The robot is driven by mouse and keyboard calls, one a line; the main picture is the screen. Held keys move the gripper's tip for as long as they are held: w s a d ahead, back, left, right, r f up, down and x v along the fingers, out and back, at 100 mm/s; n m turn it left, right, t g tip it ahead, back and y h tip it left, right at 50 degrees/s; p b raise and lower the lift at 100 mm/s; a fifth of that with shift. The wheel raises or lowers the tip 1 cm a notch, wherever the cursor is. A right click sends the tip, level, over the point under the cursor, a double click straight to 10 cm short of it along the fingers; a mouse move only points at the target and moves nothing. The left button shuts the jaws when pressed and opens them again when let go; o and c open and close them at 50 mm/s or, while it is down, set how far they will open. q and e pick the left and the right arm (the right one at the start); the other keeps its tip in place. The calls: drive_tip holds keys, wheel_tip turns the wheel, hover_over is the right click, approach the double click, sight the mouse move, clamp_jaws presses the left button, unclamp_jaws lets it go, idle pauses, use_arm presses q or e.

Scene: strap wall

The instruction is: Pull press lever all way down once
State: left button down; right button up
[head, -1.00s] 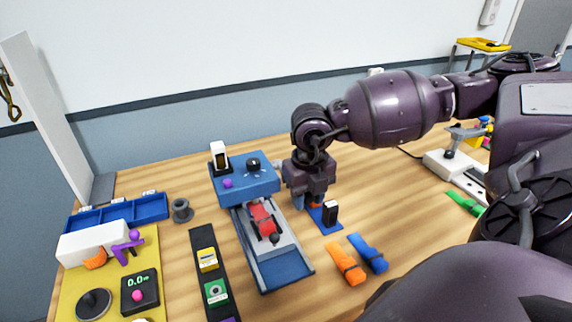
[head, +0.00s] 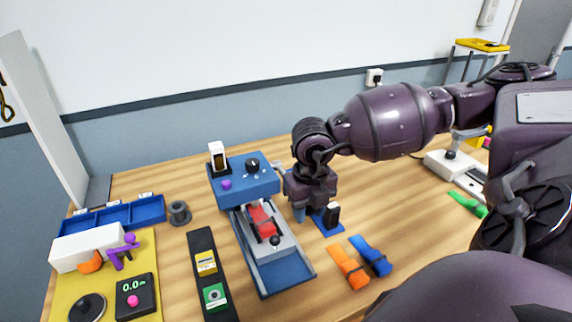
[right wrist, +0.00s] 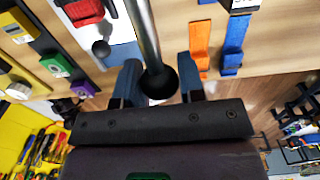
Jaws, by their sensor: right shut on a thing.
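The press (head: 246,196) is a blue machine with a purple button and a black dial on its top, standing left of my right gripper (head: 307,213) in the head view. Its lever (right wrist: 145,35) shows in the right wrist view as a grey metal rod ending in a black ball knob (right wrist: 159,82). My right gripper, also in the right wrist view (right wrist: 157,75), is shut on the lever at the knob, with one finger on each side. In the head view the gripper hides most of the lever. My left gripper is not in view.
A red piece (head: 262,219) lies on the press bed. Orange (head: 348,265) and blue (head: 371,256) straps lie right of it. A black strip (head: 206,242) with labelled pieces and a yellow mat (head: 66,279) lie left.

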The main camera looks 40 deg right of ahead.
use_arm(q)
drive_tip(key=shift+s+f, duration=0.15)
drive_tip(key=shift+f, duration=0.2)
use_arm(e)
drive_tip(key=shift+f, duration=0.55)
wheel_tip(320, 180, down, 3)
drive_tip(key=shift+w+r+b, duration=0.1)
drive_tip(key=shift+r+b, duration=0.1)
drive_tip(key=shift+b, duration=0.55)
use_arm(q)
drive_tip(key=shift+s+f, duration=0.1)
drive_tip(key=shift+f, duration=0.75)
